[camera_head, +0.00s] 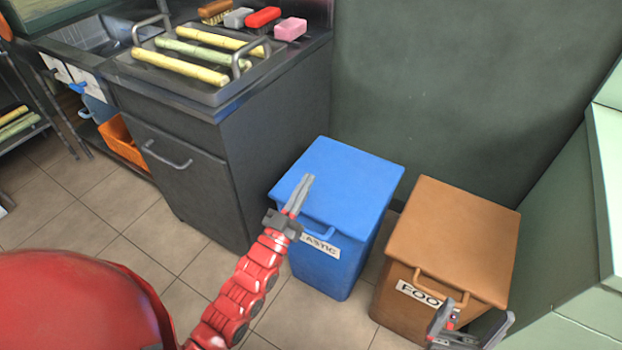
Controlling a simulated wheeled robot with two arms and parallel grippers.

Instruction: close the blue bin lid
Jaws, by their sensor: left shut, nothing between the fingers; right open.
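The blue bin (336,262) stands on the floor against the green wall, with a label ending in "ASTIC" on its front. Its blue lid (345,174) lies flat over the top and looks shut. A blue handle is on the front edge, partly behind my arm. My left gripper (305,180) is shut and empty, with its fingers over the lid's left front part. I cannot tell if they touch the lid. My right gripper (474,318) is open and empty at the bottom right, in front of the brown bin (397,310).
The brown bin's lid (455,235) is flat, with a handle in front. A dark cabinet (205,165) stands left of the blue bin, bearing a tray (190,92) of sugarcane pieces, with a red block (263,17) and pink block (291,29) behind. A pale green unit is at right.

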